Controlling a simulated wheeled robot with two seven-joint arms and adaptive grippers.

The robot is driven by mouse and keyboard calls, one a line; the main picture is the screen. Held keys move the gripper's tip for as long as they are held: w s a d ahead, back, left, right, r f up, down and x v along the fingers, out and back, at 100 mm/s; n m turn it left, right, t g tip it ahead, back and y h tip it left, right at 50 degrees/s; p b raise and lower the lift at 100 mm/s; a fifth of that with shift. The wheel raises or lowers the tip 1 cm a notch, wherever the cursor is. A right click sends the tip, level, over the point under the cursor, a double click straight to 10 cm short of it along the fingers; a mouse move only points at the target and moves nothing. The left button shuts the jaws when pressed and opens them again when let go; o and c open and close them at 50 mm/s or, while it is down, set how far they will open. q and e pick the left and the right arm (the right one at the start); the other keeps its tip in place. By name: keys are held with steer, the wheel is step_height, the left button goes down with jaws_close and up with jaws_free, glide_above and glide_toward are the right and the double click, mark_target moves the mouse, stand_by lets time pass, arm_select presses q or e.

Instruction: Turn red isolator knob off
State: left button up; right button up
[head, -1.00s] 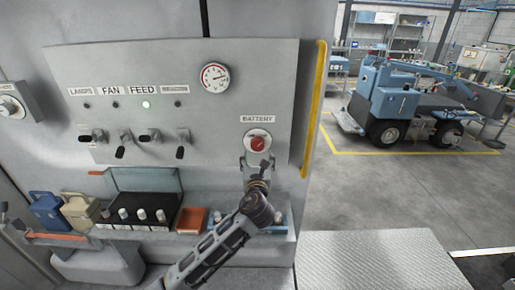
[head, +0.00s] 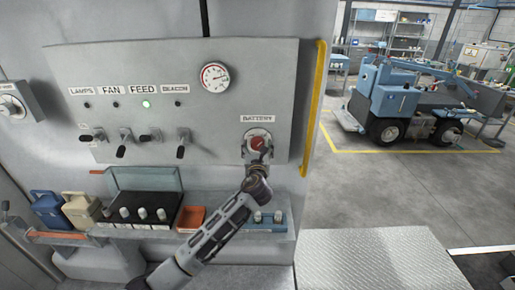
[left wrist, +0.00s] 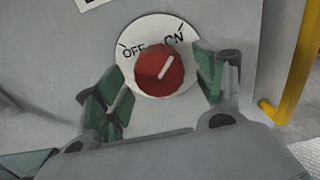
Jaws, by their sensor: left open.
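The red isolator knob (head: 257,142) sits on a round white dial under the BATTERY label on the grey panel. In the left wrist view the red knob (left wrist: 158,72) has a white pointer line aimed up and right at ON, with OFF printed to the left. My left gripper (head: 258,152) is in front of the knob and partly covers it in the head view. In the left wrist view its green-padded fingers stand open to the left and right of the knob. Whether they touch it cannot be told. My right gripper is not in view.
Several black-handled switches (head: 145,138) and a gauge (head: 215,77) are on the panel. A shelf below holds a red-orange tray (head: 191,217) and a black rack (head: 142,212). A yellow rail (head: 314,110) runs along the right panel edge. Open floor lies to the right.

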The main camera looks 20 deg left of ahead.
arm_select(q)
steer(key=shift+c, duration=0.3)
steer(key=c, duration=1)
steer(key=shift+o, duration=0.2)
steer(key=shift+n, duration=1.6)
steer(key=n, duration=0.3)
steer(key=shift+d, duration=0.1)
steer(key=n+b, duration=0.1)
steer(key=n, duration=0.4)
steer(key=n+b, duration=0.2)
steer(key=n, duration=0.4)
steer(key=shift+n+b, duration=0.35)
steer(key=shift+n, duration=0.05)
